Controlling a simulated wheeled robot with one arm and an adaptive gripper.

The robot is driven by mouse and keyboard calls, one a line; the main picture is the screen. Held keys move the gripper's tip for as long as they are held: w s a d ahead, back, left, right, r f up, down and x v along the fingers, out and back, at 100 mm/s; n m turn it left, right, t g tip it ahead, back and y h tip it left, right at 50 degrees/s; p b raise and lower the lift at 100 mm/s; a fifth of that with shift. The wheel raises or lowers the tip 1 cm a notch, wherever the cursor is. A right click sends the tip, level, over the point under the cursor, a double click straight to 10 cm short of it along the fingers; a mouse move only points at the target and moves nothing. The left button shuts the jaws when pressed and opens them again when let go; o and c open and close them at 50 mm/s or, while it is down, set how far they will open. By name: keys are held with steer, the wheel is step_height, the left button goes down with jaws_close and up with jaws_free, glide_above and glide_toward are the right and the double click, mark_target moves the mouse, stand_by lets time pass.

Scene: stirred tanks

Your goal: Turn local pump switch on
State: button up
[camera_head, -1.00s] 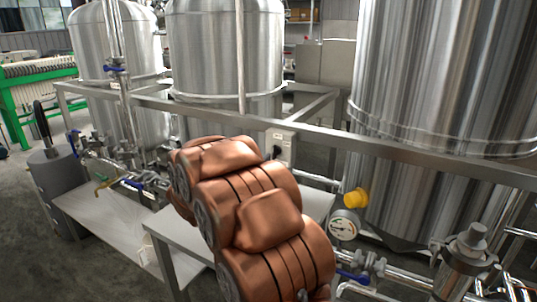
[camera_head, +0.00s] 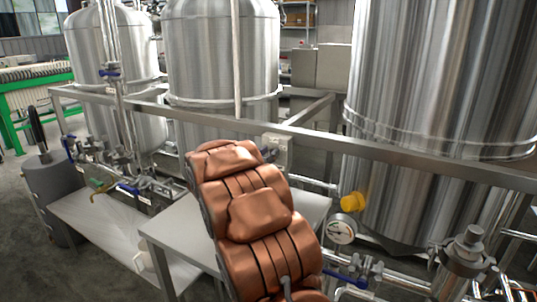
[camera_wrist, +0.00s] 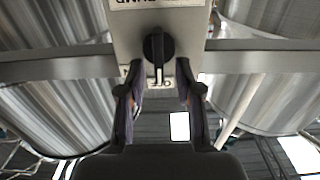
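The local pump switch is a black rotary knob (camera_wrist: 158,46) with a pale pointer line, on a light grey box. In the wrist view the lettering is upside down, and the pointer line runs down towards a partly covered label (camera_wrist: 160,82). My gripper (camera_wrist: 158,90) is open and empty, its two dark fingers apart on either side of the label, just below the knob in the picture. Whether the fingers touch the box cannot be told. In the head view the switch box (camera_head: 280,150) shows on the frame rail, and my copper-coloured arm hides most of the gripper.
A steel rail (camera_head: 400,150) crosses in front of several steel tanks (camera_head: 440,90). A pressure gauge (camera_head: 341,229), a yellow cap (camera_head: 353,202) and pipes lie right of my arm. A steel shelf (camera_head: 112,240) and a grey cylinder (camera_head: 55,190) stand left.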

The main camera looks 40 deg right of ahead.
steer(key=shift+c, duration=0.3)
jaws_close()
steer(key=shift+s+m+b, duration=0.1)
steer(key=shift+m+b, duration=0.2)
steer(key=shift+m, duration=0.1)
steer(key=m+b, duration=0.2)
steer(key=m, duration=0.1)
steer(key=s+m+b, duration=0.1)
steer(key=m+b, duration=0.2)
steer(key=m, duration=0.1)
steer(key=f+m+b, duration=0.1)
steer(key=m+b, duration=0.2)
steer(key=m, duration=0.1)
steer(key=shift+s+d, duration=0.15)
steer(key=shift+s, duration=0.05)
stand_by(0.3)
steer(key=shift+r, duration=0.1)
